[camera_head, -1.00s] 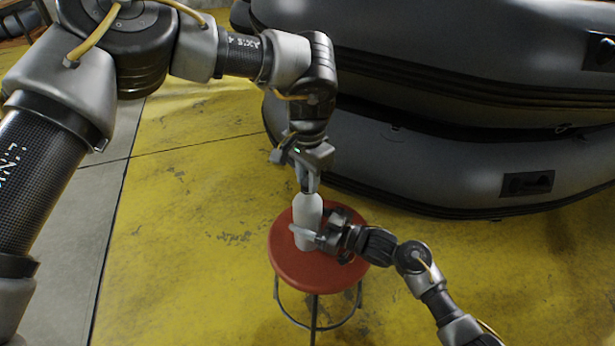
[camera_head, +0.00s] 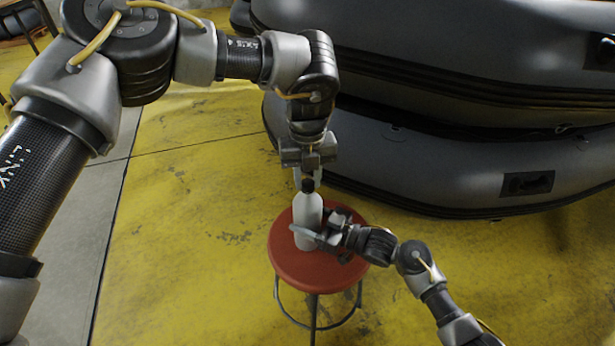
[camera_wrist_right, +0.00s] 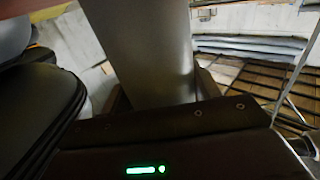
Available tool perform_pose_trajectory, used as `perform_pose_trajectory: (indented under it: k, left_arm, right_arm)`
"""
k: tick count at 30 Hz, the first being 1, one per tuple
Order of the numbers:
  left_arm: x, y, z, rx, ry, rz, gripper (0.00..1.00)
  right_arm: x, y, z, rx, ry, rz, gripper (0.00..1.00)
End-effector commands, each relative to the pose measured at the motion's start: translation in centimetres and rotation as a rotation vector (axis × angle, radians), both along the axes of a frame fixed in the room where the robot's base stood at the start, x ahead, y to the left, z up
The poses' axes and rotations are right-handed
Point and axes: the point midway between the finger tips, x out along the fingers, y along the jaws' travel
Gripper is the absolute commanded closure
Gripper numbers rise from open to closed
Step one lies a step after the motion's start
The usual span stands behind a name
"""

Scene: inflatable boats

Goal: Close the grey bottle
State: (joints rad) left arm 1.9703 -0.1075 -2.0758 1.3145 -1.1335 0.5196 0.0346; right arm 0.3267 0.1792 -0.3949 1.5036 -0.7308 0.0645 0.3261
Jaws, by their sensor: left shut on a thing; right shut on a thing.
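The grey bottle (camera_head: 307,212) stands upright on a round red stool. My right gripper (camera_head: 318,238) is shut around the lower part of its body from the right. The bottle's grey body (camera_wrist_right: 150,50) also fills the middle of the right wrist view, close up between the fingers. My left gripper (camera_head: 307,178) points down right above the bottle and is shut on a small dark cap (camera_head: 307,186). The cap is at the bottle's mouth; I cannot tell whether it is seated on the neck. The fingers of my left gripper are partly hidden by its own body.
The red stool (camera_head: 290,268) has thin metal legs and stands on a worn yellow floor (camera_head: 190,230). Large grey inflatable boats (camera_head: 440,150) are stacked close behind the stool. The floor left of the stool is clear.

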Motion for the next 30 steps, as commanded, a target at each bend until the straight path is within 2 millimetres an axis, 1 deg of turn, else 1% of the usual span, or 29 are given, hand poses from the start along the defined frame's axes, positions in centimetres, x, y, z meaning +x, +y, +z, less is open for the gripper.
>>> perform_pose_trajectory:
  k: [1, 9, 12, 14, 19, 20, 24, 30]
  left_arm:
    - [0.01, 0.01, 0.01, 0.001, -0.001, -0.119, 1.0]
    - [0.06, 0.01, 0.0, 0.001, -0.002, -0.821, 1.0]
    - [0.04, -0.01, -0.03, 0.001, -0.002, -1.04, 1.0]
    - [0.05, 0.01, -0.04, 0.002, -0.002, -1.139, 1.0]
    - [0.04, -0.01, -0.06, 0.0, -0.001, -1.152, 1.0]
    - [0.04, -0.01, -0.06, 0.0, -0.001, -1.151, 0.69]
    - [0.03, -0.02, -0.06, 0.0, -0.001, -1.15, 0.51]
    - [0.03, -0.04, -0.06, 0.0, -0.001, -1.149, 0.51]
  right_arm:
    - [0.0, -0.01, -0.02, 0.0, 0.0, 0.0, 1.0]
    - [-0.01, 0.0, -0.02, 0.0, 0.0, 0.0, 1.0]
    - [-0.02, 0.0, -0.02, 0.0, 0.0, 0.001, 1.0]
    - [-0.02, 0.0, -0.02, 0.0, 0.0, 0.001, 1.0]
    - [-0.03, 0.0, -0.02, 0.0, 0.0, 0.001, 1.0]
    - [-0.03, 0.0, -0.02, 0.0, 0.0, 0.001, 1.0]
    - [-0.03, 0.01, -0.02, 0.0, 0.0, 0.001, 1.0]
    - [-0.03, 0.01, -0.02, 0.0, 0.0, 0.001, 1.0]
